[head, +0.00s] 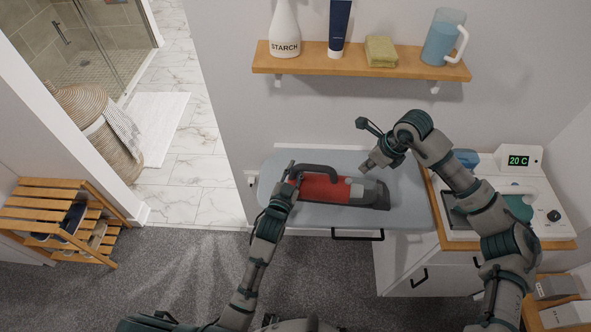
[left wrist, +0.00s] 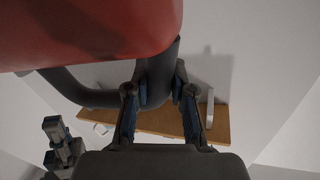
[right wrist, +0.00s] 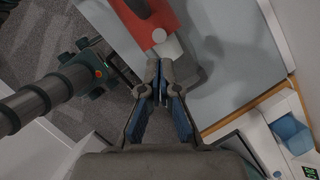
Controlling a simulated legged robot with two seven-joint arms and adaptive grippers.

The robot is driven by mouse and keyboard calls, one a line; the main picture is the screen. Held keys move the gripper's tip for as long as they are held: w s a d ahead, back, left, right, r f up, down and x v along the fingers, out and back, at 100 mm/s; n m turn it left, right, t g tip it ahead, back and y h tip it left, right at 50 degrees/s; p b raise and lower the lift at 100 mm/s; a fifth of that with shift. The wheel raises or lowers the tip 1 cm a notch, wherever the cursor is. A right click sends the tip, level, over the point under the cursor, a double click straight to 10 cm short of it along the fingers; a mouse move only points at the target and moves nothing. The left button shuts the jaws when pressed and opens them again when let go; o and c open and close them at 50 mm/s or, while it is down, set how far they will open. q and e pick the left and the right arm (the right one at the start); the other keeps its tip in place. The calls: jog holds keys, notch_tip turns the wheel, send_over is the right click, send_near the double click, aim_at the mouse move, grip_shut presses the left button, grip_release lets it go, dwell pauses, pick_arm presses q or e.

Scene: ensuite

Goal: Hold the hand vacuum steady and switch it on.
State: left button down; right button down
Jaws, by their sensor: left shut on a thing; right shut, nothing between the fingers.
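My left gripper (head: 292,178) is shut on the dark handle at the vacuum's left end. In the left wrist view the fingers (left wrist: 159,85) clasp the handle (left wrist: 80,88) below the red body. My right gripper (head: 369,166) is shut and empty, just above and behind the vacuum's grey part. In the right wrist view its fingertips (right wrist: 160,75) are close to a small pale round spot (right wrist: 159,36) on the red body; contact cannot be told.
A wall shelf (head: 360,68) with a starch bottle (head: 285,30), tube, folded cloth and blue pitcher (head: 442,38) is above the board. A white device (head: 545,205) with a display stands at right. Drawers are below; a slatted rack (head: 60,215) stands at left.

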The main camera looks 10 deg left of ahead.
aim_at(350, 182)
pick_arm(q)
jog(key=shift+d+f, duration=0.1)
jog(key=shift+f, duration=0.15)
jog(key=shift+f, duration=0.1)
pick_arm(e)
jog(key=shift+w+a+f+m+t+y, duration=0.25)
jog(key=shift+a+f+m+t+y, duration=0.65)
jog(key=shift+m, duration=1.15)
jog(key=shift+w+a+f+m+t+y, duration=0.2)
jog(key=shift+f+m+t, duration=0.45)
jog(key=shift+f+m, duration=1.1)
jog(key=shift+w+a+f+m+t+y, duration=0.4)
jog(key=shift+f+m+t, duration=0.35)
jog(key=shift+m, duration=1.65)
jog(key=shift+s+a, duration=0.1)
jog(key=shift+f, duration=0.35)
